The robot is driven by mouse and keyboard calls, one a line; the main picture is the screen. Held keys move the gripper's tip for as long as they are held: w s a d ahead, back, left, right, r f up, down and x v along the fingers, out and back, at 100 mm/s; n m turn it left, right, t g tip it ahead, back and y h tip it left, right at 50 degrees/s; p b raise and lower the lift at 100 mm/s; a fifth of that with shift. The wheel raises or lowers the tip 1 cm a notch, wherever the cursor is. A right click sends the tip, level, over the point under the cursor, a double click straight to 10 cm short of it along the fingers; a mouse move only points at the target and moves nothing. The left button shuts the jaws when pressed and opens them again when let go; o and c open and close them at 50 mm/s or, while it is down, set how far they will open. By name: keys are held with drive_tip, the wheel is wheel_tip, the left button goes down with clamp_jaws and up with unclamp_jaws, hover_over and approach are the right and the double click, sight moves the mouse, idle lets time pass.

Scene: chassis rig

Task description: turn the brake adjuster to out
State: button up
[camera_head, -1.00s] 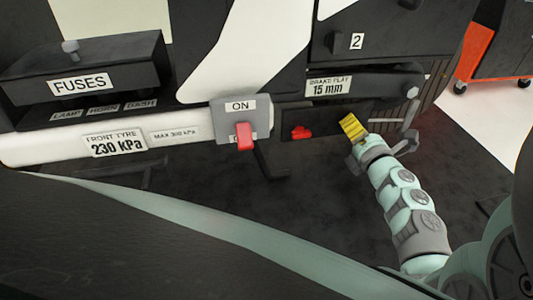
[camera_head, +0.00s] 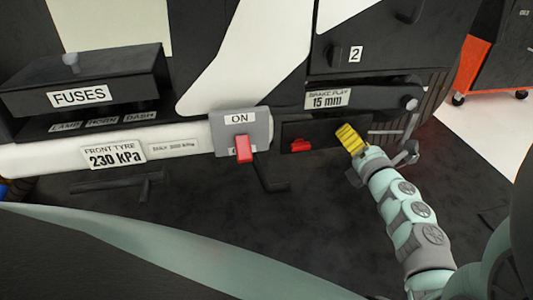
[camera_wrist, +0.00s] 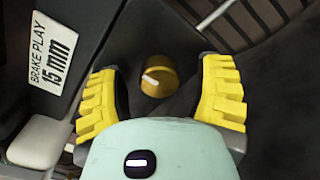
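The brake adjuster appears to be a round gold knob (camera_wrist: 158,75) with a white pointer line. My gripper (camera_wrist: 164,82) is open, with one yellow finger on each side of the knob and a visible gap on both sides. In the head view my gripper (camera_head: 349,138) is at the panel under the "BRAKE PLAY 15 mm" label (camera_head: 329,98), and the knob is hidden there. The label also shows in the wrist view (camera_wrist: 54,54). I see no "out" marking.
A red switch (camera_head: 243,148) on a grey ON plate and a small red part (camera_head: 300,146) are left of my gripper. A dark lever arm (camera_head: 375,98) with a bolt is just above. A thin metal rod (camera_head: 385,132) is close by on the right.

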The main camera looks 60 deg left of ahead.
drive_tip(key=v, duration=1.2)
idle(0.6)
